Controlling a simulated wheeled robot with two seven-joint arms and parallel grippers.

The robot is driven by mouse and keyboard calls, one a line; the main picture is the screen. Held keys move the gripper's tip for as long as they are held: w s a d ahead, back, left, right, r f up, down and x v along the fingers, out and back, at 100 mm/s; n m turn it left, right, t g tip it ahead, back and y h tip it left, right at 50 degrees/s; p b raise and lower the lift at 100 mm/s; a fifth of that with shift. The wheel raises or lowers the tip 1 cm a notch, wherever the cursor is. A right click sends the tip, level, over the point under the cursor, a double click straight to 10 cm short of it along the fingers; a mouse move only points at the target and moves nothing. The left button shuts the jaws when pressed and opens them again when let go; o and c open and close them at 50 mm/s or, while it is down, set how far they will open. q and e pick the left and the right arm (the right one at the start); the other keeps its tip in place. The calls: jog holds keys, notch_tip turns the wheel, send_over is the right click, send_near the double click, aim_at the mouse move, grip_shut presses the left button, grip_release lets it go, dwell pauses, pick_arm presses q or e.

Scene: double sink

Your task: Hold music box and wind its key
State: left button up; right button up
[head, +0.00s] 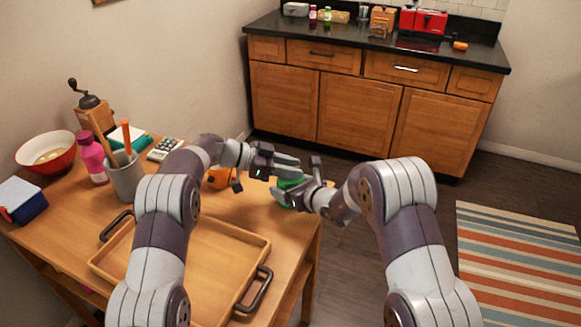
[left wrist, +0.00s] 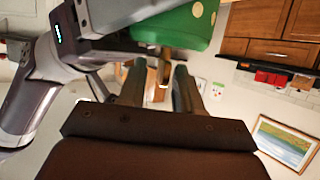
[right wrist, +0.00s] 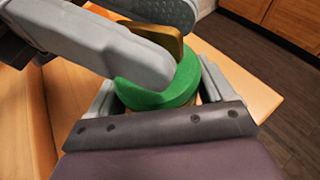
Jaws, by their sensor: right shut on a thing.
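The green music box (head: 289,184) is above the table's right edge, with a brass-coloured key (right wrist: 168,37) on its top. My right gripper (head: 308,192) is shut on the box's body, its fingers on either side of it in the right wrist view. My left gripper (head: 287,166) is just over the box. Its fingers stand apart in the left wrist view (left wrist: 160,85), where the green body (left wrist: 180,25) with pale dots shows at the top. In the right wrist view the left fingers lie on either side of the key. Part of the key is hidden behind the near finger.
A wooden tray (head: 258,238) with dark handles lies on the table below. An orange object (head: 218,178) sits behind my left forearm. A cup with utensils (head: 124,178), a pink bottle (head: 92,158) and a bowl (head: 47,158) stand at left. Open floor lies right of the table.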

pick_arm(q)
jog(key=shift+d, duration=0.15)
grip_shut()
jog(key=shift+w+g, duration=0.1)
jog(key=shift+g, duration=0.2)
jog(key=shift+w+m, duration=0.1)
jog(key=shift+m, duration=0.4)
jog(key=shift+m+g, duration=0.3)
jog(key=shift+g, duration=0.3)
jog(key=shift+s, duration=0.2)
grip_release()
